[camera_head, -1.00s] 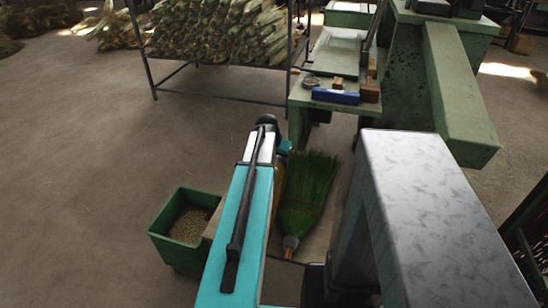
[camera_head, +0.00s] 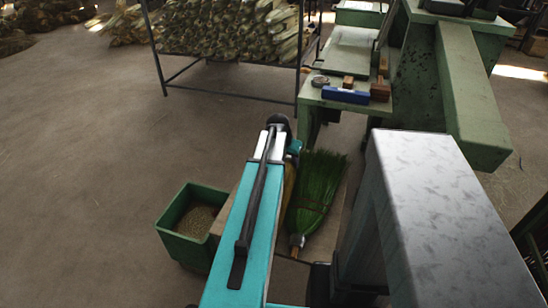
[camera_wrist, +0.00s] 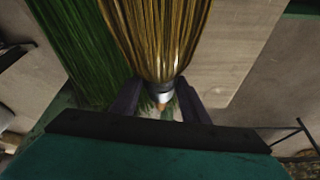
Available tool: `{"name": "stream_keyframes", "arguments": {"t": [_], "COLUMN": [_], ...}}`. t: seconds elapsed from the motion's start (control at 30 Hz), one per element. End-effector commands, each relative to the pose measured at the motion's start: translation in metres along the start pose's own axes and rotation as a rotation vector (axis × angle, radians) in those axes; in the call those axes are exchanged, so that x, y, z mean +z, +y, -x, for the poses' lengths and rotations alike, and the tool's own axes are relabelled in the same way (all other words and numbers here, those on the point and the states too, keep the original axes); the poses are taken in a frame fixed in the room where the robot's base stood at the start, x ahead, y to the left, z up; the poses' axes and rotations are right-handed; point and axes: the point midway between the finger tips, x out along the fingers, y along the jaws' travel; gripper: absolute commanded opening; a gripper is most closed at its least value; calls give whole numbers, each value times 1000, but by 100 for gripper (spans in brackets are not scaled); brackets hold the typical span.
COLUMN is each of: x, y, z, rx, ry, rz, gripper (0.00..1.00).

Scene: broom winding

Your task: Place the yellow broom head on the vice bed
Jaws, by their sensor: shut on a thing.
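The yellow broom head (camera_wrist: 160,38) fills the top middle of the wrist view, straw-coloured, with a metal band at its narrow end. My gripper (camera_wrist: 160,103) is shut on that narrow end. In the head view only a yellow sliver (camera_head: 289,182) shows beside my teal arm, which hides my gripper. A green broom head (camera_head: 316,188) lies right beside it and also shows in the wrist view (camera_wrist: 75,50). A green bench with a flat pale green plate (camera_head: 345,58) stands farther back; I cannot tell for certain which part is the vice bed.
A blue block (camera_head: 345,95) and small brown blocks (camera_head: 380,91) lie on the bench's front. A green box of grain (camera_head: 190,225) stands left of my arm. A rack of bundled straw (camera_head: 230,35) stands behind. Bare floor lies at the left.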

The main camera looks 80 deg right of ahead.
Motion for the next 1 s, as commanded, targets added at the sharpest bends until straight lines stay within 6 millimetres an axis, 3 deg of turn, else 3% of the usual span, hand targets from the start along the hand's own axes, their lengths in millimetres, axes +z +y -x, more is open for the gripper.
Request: {"name": "stream_keyframes", "arguments": {"t": [0.27, 0.67, 1.0], "x": [8, 50, 104], "y": [-41, -158, -250], "z": [23, 93, 160], "rx": [-28, -110, -184], "ry": [1, 0, -1], "rz": [63, 265, 445], "gripper": [10, 10, 10]}}
